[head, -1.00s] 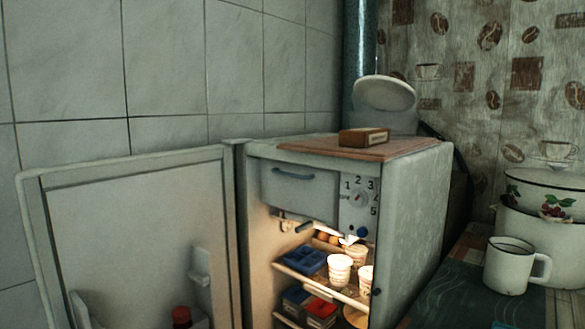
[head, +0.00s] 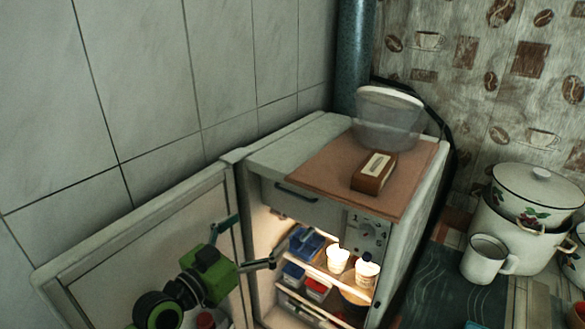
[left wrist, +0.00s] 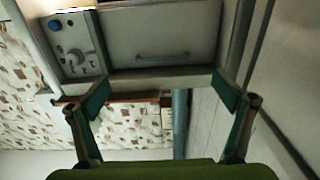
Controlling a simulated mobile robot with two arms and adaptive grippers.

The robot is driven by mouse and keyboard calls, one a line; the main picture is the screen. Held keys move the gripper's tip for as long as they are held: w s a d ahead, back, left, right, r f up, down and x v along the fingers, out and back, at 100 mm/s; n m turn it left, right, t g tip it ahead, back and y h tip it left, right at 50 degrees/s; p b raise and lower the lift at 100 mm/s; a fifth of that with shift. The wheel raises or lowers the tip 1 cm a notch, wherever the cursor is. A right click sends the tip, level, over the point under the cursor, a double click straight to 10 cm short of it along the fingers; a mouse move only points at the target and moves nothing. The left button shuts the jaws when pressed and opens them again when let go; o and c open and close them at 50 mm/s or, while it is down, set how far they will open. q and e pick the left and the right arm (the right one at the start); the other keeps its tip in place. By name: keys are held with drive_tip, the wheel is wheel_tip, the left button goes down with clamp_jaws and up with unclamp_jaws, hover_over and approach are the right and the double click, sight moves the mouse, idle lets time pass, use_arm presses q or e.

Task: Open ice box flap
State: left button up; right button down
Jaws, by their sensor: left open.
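The ice box flap (head: 310,210) is a grey panel with a dark handle (head: 297,193) at the top of the open fridge (head: 412,240). It looks shut. My left gripper (head: 260,232) comes in from below left, between the open fridge door and the compartment. Its fingers are spread, empty and in front of and below the flap. In the left wrist view, which is upside down, the flap (left wrist: 165,25) and its handle (left wrist: 163,57) lie ahead, beyond the open fingertips (left wrist: 158,100). My right gripper is not in view.
The fridge door (head: 140,245) stands open at left. A dial (head: 367,231) sits right of the flap. Lit shelves below hold white cups (head: 338,260) and boxes (head: 307,243). A brown box (head: 374,172) lies on top. A mug (head: 486,258) and pots (head: 535,190) stand at right.

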sight(291, 194)
use_arm(q)
drive_tip(key=x, duration=0.4)
drive_tip(key=r+p+x, duration=0.1)
drive_tip(key=x, duration=0.4)
drive_tip(key=r+p+x, duration=0.1)
drive_tip(key=x, duration=0.4)
drive_tip(key=shift+w+a, duration=0.15)
drive_tip(key=shift+w, duration=0.2)
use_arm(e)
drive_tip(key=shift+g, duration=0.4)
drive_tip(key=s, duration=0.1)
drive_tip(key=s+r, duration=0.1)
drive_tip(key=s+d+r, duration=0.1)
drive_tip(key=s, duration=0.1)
use_arm(q)
drive_tip(key=shift+f, duration=0.1)
drive_tip(key=c, duration=1.3)
